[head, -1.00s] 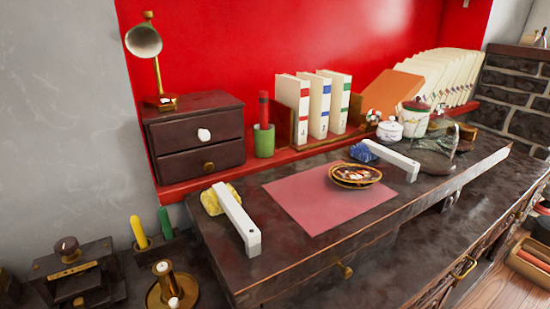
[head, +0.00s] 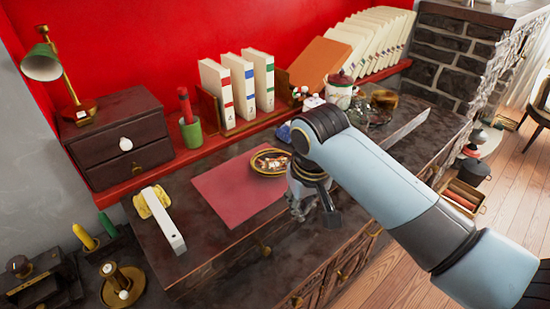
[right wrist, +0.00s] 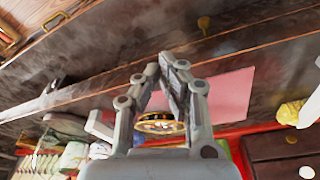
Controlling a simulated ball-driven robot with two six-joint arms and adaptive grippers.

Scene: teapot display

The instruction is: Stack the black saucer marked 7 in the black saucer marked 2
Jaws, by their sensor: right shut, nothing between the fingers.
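A black saucer (head: 264,173) with gold rims lies on the pink mat (head: 225,193), towards its right end. It looks like it may be two nested saucers, but I cannot tell for sure, and no number is readable. My right gripper (head: 314,213) is in front of the saucer and to its right, apart from it, and hides nearby desk surface. In the right wrist view the right gripper (right wrist: 161,62) has its fingertips together with nothing between them. The saucer also shows there (right wrist: 160,128), beyond the fingers. My left gripper is not in view.
A white bar (head: 164,220) with a yellow lump (head: 147,203) stands left of the mat. A blue object (head: 284,132) is behind the saucer. A lidded pot (head: 339,92) and books (head: 237,85) stand at the back. The mat's left part is clear.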

